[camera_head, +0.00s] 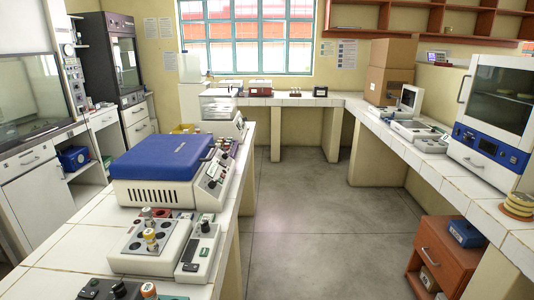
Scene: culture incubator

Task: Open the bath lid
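A wide white box with a blue lid (165,157) stands on the left bench, with a control panel (215,176) on its right side. The blue lid is down, and a dark handle shows at its right edge. Behind it stands a white unit (225,128) with a clear cover (219,103), which looks closed. No readable label shows which of these two is the bath. My gripper is not in view.
The left white-tiled bench (72,240) holds a small block device with vials (150,240) in front of the blue-lidded box. Clear grey floor (310,210) lies between the benches. An incubator (495,115) stands on the right bench above an orange cabinet (436,254).

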